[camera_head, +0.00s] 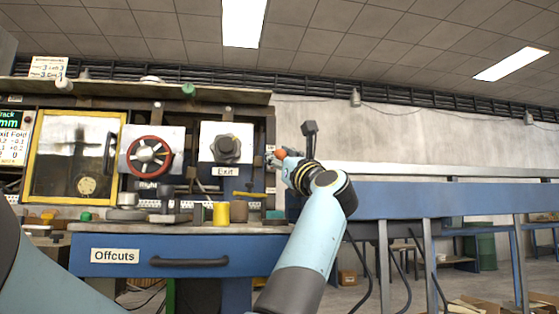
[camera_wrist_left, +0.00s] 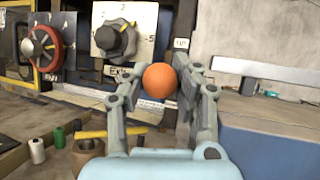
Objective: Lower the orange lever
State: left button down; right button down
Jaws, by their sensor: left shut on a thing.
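The orange lever's round orange knob (camera_wrist_left: 160,80) sits between the two fingers of my left gripper (camera_wrist_left: 162,88) in the left wrist view. The fingers are shut on it, one on each side. In the head view the same orange knob (camera_head: 281,153) is a small spot at the tip of my left gripper (camera_head: 276,158), by the right end of the machine front. The lever's shaft is hidden behind the knob and fingers. My right gripper is in neither view.
Left of the lever are a dark knob on the Exit dial (camera_head: 227,149) and a red handwheel (camera_head: 149,154). A yellow roll (camera_head: 221,213) and other small items stand on the bench above the Offcuts drawer (camera_head: 180,255). A blue conveyor frame (camera_head: 440,200) extends to the right.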

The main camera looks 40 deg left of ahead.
pick_arm(q)
jog(key=shift+f, duration=0.15)
jog(key=c, duration=1)
grip_release()
jog(key=shift+d, duration=0.1)
jog(key=shift+o, duration=0.3)
jog(key=v, duration=1.2)
